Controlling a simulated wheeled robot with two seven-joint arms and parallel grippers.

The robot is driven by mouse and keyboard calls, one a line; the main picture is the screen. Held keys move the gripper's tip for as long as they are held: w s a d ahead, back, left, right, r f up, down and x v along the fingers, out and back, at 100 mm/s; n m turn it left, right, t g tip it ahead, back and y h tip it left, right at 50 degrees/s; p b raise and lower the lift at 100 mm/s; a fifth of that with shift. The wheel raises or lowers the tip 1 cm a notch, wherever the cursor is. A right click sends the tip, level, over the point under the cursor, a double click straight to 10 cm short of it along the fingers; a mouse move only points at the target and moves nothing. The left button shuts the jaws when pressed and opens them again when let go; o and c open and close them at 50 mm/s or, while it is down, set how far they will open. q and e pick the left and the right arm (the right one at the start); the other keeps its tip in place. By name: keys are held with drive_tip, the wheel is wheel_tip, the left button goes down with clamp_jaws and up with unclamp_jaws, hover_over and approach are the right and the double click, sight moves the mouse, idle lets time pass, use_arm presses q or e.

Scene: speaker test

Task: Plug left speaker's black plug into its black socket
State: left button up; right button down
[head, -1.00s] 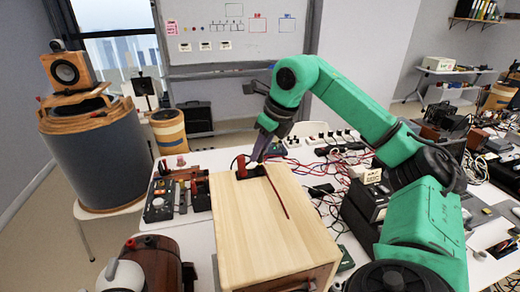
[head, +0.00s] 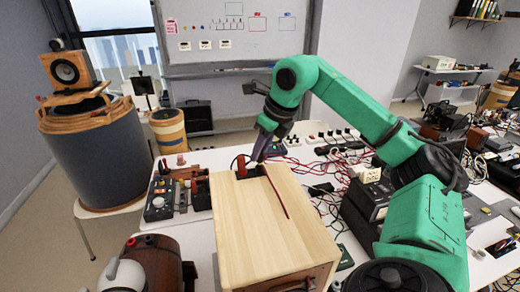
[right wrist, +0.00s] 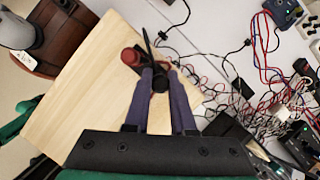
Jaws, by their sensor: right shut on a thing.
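The left speaker is a pale wooden box (head: 265,225) on the white table; its top also fills much of the right wrist view (right wrist: 95,85). At its far edge is a dark terminal plate (head: 248,173) with a red plug (head: 240,164) standing in it. The red plug shows in the right wrist view (right wrist: 130,56) left of my fingers. My right gripper (head: 259,158) points down at the plate, shut on the black plug (right wrist: 160,83). The fingers and plug hide the black socket, so I cannot tell whether the plug is in it. My left gripper is not in view.
A red cable (head: 277,195) lies across the box top. Red, blue and black cables (right wrist: 265,50) tangle on the table to the right. A control panel (head: 165,195) stands left of the box. A brown wooden barrel-shaped thing (head: 160,262) is close at front left.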

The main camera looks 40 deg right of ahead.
drive_tip(key=shift+f+b, duration=0.8)
drive_tip(key=shift+f, duration=0.1)
drive_tip(key=c, duration=0.7)
unclamp_jaws()
wheel_tip(320, 180, up, 8)
drive_tip(key=p, duration=0.7)
drive_tip(key=shift+f+p, duration=0.15)
drive_tip(key=shift+p, duration=0.25)
